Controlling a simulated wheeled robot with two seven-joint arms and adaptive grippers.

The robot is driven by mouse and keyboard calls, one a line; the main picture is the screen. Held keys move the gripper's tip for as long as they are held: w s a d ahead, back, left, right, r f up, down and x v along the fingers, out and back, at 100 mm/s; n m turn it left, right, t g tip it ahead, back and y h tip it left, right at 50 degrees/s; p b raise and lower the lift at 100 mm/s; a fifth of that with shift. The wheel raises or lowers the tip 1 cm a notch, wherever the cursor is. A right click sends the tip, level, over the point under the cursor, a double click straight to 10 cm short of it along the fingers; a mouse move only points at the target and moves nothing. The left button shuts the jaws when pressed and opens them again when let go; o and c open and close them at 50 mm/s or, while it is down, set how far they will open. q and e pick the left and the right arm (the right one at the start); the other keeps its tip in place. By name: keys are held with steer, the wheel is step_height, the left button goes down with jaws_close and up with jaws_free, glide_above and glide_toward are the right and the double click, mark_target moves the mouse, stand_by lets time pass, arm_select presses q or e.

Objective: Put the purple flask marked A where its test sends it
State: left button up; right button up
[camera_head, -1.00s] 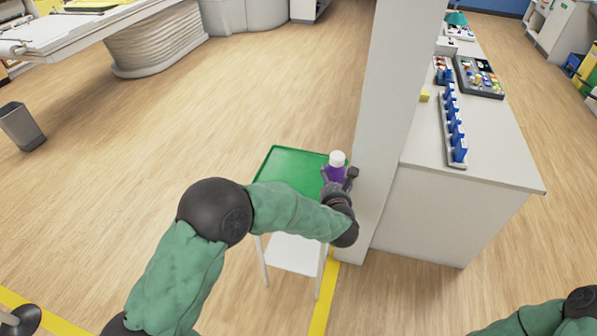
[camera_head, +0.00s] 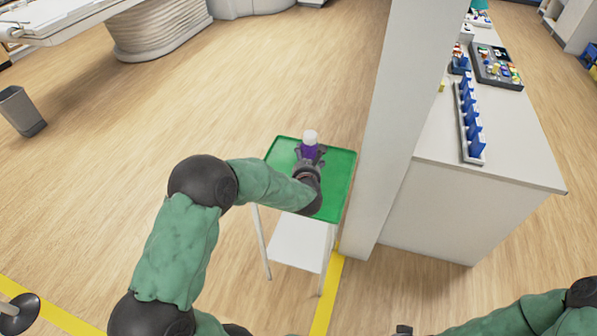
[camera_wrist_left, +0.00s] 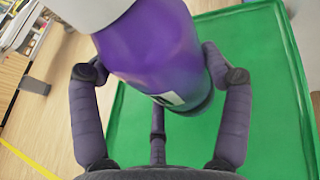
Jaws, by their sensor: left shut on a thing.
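My left gripper (camera_head: 309,160) is shut on the purple flask (camera_head: 308,151), which has a white cap. The flask is over the green tray top (camera_head: 341,178) of a small stand, towards its far side. In the left wrist view the gripper's fingers (camera_wrist_left: 152,70) close around the flask's purple body (camera_wrist_left: 160,40). A small part of a white label shows low on the flask, but no letter can be read. I cannot tell whether the flask's base touches the tray. A dark end of my right arm (camera_head: 403,330) shows at the bottom edge; its fingers are hidden.
A white pillar (camera_head: 392,140) stands just right of the tray. Behind it is a white counter (camera_head: 510,160) with a row of blue holders (camera_head: 471,120) and a dark tray of small items (camera_head: 497,68). The tray's surface around the flask is bare.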

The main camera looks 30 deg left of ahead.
arm_select(q)
steer(key=a+f, duration=0.1)
steer(key=f, duration=0.1)
steer(key=a+f+b, duration=0.1)
steer(key=f, duration=0.1)
steer(key=a+f+b, duration=0.1)
steer(key=f, duration=0.1)
steer(key=shift+w+f, duration=0.2)
steer(key=shift+f, duration=0.1)
steer(key=shift+r, duration=0.1)
steer(key=shift+b, duration=0.4)
steer(key=o, duration=1.3)
